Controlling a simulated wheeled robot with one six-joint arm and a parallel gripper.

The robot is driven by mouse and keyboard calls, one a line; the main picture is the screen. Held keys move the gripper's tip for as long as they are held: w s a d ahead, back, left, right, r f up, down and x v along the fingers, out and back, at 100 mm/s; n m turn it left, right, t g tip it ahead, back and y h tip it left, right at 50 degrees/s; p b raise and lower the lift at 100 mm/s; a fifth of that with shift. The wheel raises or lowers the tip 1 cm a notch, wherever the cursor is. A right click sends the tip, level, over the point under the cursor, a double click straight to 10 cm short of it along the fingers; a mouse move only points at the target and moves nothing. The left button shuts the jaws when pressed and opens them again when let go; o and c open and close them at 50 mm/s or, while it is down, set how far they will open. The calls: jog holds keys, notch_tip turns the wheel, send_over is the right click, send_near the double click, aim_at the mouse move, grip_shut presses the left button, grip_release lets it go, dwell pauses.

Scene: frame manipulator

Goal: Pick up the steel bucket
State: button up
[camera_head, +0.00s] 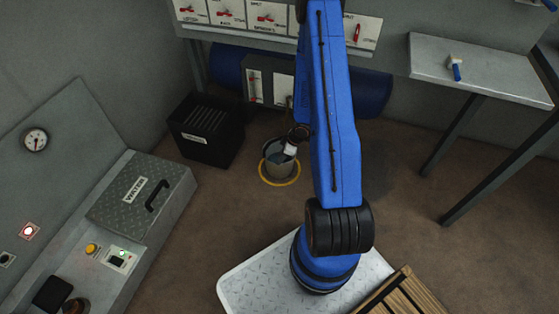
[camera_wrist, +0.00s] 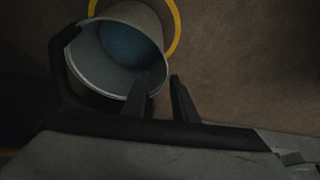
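The steel bucket (camera_head: 277,165) stands on the floor inside a yellow ring in the head view, left of my blue arm. In the wrist view the bucket (camera_wrist: 148,22) fills the upper left, its mouth toward the camera and its inside bluish. My gripper (camera_wrist: 162,76) has two dark fingers with a gap between them. The left finger overlaps the bucket's mouth and the right finger is just outside its right side. Whether either finger touches the wall cannot be told. In the head view my gripper (camera_head: 291,147) is at the bucket's upper rim, partly covering it.
A yellow ring (camera_head: 281,183) surrounds the bucket's base. A black box (camera_head: 207,130) stands left of it, and a grey panel with levers (camera_head: 266,83) is behind. A grey side table (camera_head: 480,68) stands at the right. The brown floor between is clear.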

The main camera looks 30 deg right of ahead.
send_over(270, 173)
jog(key=s+d, duration=0.1)
jog(key=d, duration=0.1)
jog(key=shift+s+a+f, duration=0.1)
jog(key=shift+f, duration=2.35)
jog(key=shift+s+a+f, duration=0.1)
jog(key=shift+f, duration=2.35)
grip_shut()
